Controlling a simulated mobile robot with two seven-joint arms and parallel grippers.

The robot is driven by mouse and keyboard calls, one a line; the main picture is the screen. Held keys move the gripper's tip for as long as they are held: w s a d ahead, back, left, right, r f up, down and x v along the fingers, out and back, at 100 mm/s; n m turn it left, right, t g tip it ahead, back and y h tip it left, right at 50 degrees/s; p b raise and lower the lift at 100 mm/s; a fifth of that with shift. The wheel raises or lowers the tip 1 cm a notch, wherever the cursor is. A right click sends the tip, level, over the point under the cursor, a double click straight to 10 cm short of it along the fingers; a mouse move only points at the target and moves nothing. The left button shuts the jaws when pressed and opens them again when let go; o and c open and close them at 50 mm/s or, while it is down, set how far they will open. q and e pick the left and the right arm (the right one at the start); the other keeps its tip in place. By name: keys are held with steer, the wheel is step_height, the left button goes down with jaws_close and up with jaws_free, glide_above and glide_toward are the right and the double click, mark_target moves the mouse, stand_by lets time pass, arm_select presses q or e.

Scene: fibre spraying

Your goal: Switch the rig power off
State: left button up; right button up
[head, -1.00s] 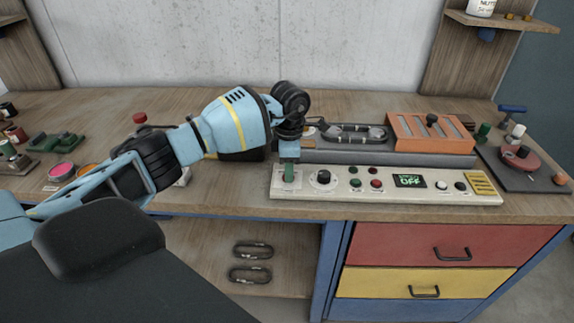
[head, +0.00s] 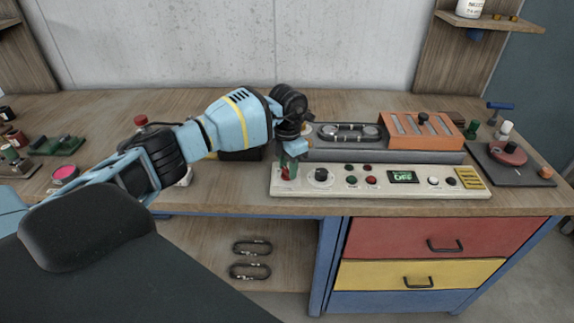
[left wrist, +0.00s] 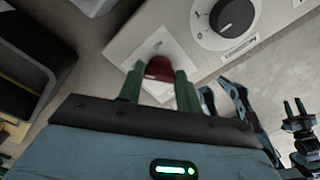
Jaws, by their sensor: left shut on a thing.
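The rig's cream control panel (head: 400,191) lies along the bench front. My left gripper (head: 288,168) is over its left end, fingers pointing down. A red switch (head: 285,174) shows at the fingers there. In the left wrist view the red switch (left wrist: 159,68) sits on a pale plate, and the green fingers of my left gripper (left wrist: 158,84) are shut on it, one on each side. The panel's display (head: 403,177) reads OFF in green. My right gripper (left wrist: 293,107) shows small in the left wrist view, its two green fingers apart and empty.
A black dial (head: 321,175) is just right of the switch, followed by green, red, white and black buttons. A grey fixture (head: 315,155) and an orange rack (head: 420,143) stand behind the panel. Bare bench (head: 232,190) lies to its left.

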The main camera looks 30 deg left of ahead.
stand_by(0.3)
arm_select(q)
steer(key=o, duration=1)
steer(key=shift+r, duration=3.85)
